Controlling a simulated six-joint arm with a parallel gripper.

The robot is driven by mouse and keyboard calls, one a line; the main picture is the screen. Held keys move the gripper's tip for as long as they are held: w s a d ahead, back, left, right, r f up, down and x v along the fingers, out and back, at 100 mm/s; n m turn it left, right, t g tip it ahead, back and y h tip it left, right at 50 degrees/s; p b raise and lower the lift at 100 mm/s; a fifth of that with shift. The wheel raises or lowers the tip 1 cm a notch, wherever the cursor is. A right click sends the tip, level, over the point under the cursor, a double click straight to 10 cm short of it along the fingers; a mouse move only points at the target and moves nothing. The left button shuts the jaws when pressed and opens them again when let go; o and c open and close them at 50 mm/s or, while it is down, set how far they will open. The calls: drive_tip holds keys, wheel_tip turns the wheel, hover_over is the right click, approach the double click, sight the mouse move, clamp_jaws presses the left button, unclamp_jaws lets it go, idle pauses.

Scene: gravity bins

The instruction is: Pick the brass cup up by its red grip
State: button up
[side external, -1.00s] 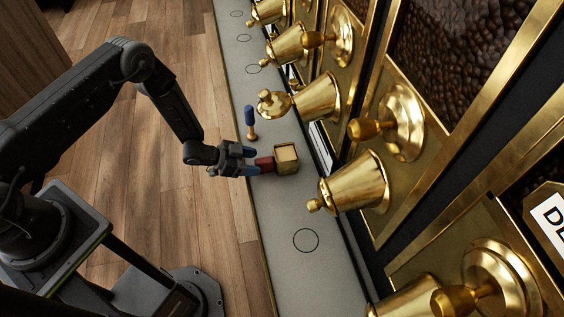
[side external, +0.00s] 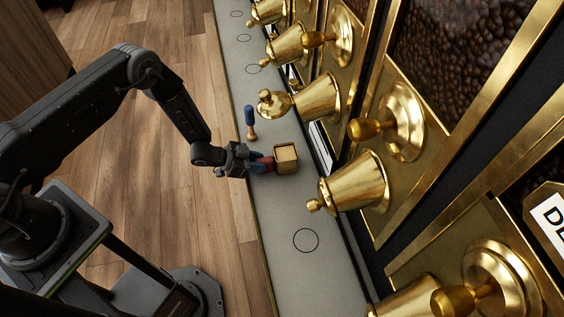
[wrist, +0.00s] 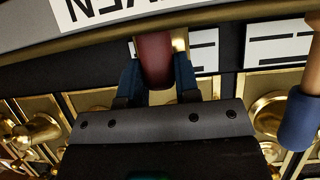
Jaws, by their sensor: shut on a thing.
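The square brass cup (side external: 286,157) stands upright on the grey counter, and its red grip (side external: 267,163) points left toward my arm. My gripper (side external: 262,162) is shut on the red grip, with its blue fingertips on either side of it. In the wrist view the red grip (wrist: 155,58) sits between the two blue fingers. Most of the cup is hidden in the wrist view; only a sliver of brass shows behind the grip. In the side view the cup appears to rest on the counter.
Brass dispenser spouts (side external: 355,182) hang over the counter's right side. The counter around the marked circle (side external: 306,240) in front is clear.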

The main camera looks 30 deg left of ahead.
sight(274, 157)
clamp_jaws()
drive_tip(key=shift+r, duration=0.15)
drive_tip(key=shift+r, duration=1.85)
